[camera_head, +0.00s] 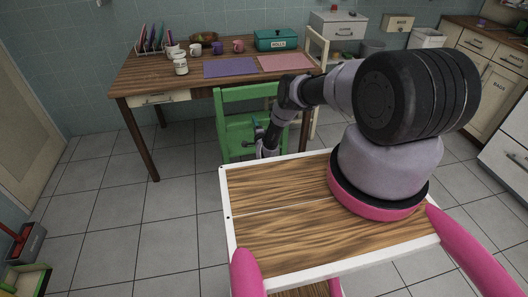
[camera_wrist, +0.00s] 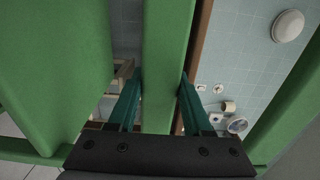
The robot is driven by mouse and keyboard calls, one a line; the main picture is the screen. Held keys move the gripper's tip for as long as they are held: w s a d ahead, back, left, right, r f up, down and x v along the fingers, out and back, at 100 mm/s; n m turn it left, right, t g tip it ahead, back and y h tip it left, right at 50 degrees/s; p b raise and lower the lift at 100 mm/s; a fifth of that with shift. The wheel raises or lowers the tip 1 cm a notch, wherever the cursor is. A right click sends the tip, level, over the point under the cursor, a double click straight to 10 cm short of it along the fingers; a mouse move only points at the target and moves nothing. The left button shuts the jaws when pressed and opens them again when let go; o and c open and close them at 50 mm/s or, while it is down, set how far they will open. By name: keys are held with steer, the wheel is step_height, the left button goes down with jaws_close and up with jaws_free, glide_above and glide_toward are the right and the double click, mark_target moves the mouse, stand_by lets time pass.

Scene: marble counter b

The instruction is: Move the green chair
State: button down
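The green chair (camera_head: 238,122) stands at the front of the wooden table, its slatted back toward me. My gripper (camera_head: 259,130) is at the right part of the chair back, beyond the far edge of my wooden top. In the wrist view, my gripper's two teal fingers (camera_wrist: 160,80) stand apart, one on each side of a green chair bar (camera_wrist: 167,50). The fingers look open around the bar; firm contact does not show. Wider green chair parts fill the left of the wrist view.
The wooden table (camera_head: 193,75) behind the chair holds a purple mat (camera_head: 231,68), a pink mat (camera_head: 285,62), mugs, a jar, a dish rack and a teal box (camera_head: 277,40). A cream chair (camera_head: 318,50) stands at its right end. Tiled floor left of the chair is clear.

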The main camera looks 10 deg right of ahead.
steer(key=shift+c, duration=0.8)
jaws_free()
steer(key=shift+s, duration=0.1)
steer(key=s, duration=1.1)
steer(key=shift+s+d, duration=0.2)
steer(key=shift+s, duration=0.2)
